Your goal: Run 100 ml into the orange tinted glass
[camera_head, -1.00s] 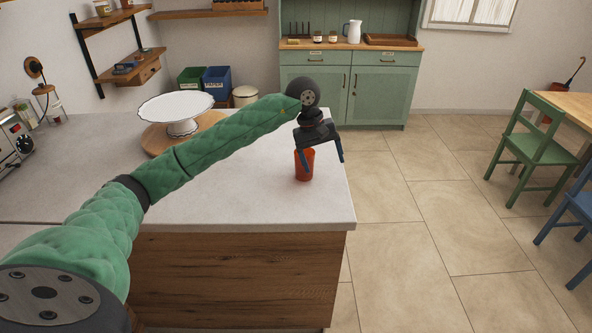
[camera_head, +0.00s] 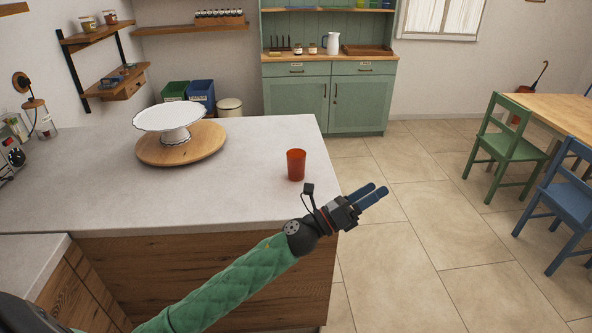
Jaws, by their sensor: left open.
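The orange tinted glass (camera_head: 296,165) stands upright on the pale countertop (camera_head: 240,195), near its right edge. I cannot tell whether anything is in it. My left gripper (camera_head: 378,193) is below and to the right of the glass in the picture, in front of the counter's right corner. It is apart from the glass and its fingers point right. It is open, with nothing seen between the fingers. My right gripper is not in view.
A white cake stand (camera_head: 172,120) stands on a round wooden board (camera_head: 205,146) left of the glass. A machine (camera_head: 12,150) is at the far left. Green (camera_head: 506,140) and blue (camera_head: 560,215) chairs stand at the right. The floor between is clear.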

